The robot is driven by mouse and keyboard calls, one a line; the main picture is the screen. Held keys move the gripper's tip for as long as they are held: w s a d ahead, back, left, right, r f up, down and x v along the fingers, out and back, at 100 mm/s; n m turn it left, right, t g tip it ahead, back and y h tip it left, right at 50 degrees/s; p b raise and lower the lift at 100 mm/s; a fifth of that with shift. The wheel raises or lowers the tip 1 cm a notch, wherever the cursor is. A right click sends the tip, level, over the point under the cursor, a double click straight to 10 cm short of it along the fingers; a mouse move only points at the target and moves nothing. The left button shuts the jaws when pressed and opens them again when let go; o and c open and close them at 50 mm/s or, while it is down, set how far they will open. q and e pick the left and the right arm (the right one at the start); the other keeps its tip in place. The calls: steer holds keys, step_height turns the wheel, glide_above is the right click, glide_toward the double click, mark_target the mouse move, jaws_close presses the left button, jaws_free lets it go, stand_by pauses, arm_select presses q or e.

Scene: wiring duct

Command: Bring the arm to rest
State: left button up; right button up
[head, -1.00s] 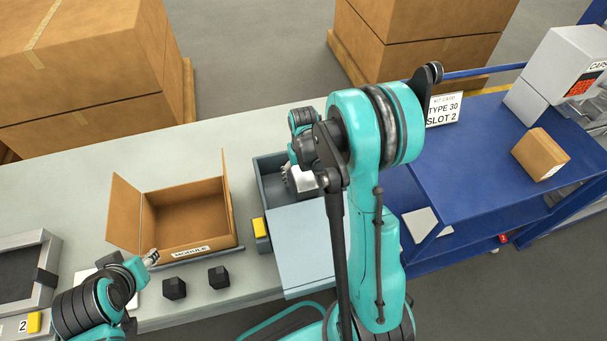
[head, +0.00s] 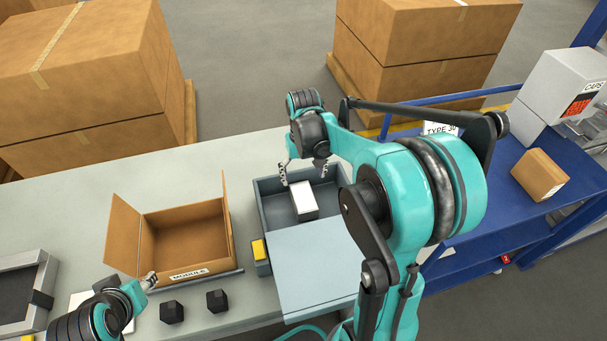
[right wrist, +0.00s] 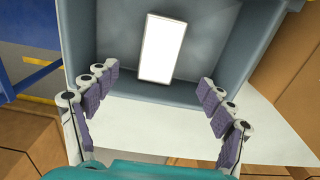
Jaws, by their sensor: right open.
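My right gripper (head: 304,172) is open and empty above the back of a grey bin (head: 265,205). Its two fingers are spread wide apart. A white box-shaped piece (head: 303,201) lies inside the bin, below the fingers and apart from them. In the right wrist view the white piece (right wrist: 163,48) lies on the bin floor beyond the open fingers (right wrist: 155,110). My left gripper (head: 150,281) is at the lower left, near the front left corner of the open cardboard box (head: 185,237); its fingers are too small to judge.
The cardboard box bears a MODULE label. Two black blocks (head: 172,312) lie on the grey table in front of it. A pale panel (head: 313,268) covers the bin's front part. A blue cart (head: 500,195) with a brown carton (head: 539,175) stands at right.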

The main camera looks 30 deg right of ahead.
stand_by(0.4)
steer(key=s+a+r+t+b, duration=0.1)
steer(key=s+a+t, duration=0.1)
steer(key=s+a, duration=0.1)
steer(key=s+a+r+n+t+b, duration=0.1)
steer(key=s+a+t, duration=0.1)
steer(key=s, duration=0.3)
steer(key=s+a+n+t+b, duration=0.1)
steer(key=s+a+t, duration=0.1)
steer(key=s+a, duration=0.2)
steer(key=shift+s+a+r+t, duration=0.2)
steer(key=shift+a+r+t, duration=0.15)
steer(key=shift+a, duration=0.25)
steer(key=shift+s+a+f+n+t, duration=0.1)
steer(key=shift+s+a+n+t, duration=0.15)
steer(key=shift+s+n, duration=0.05)
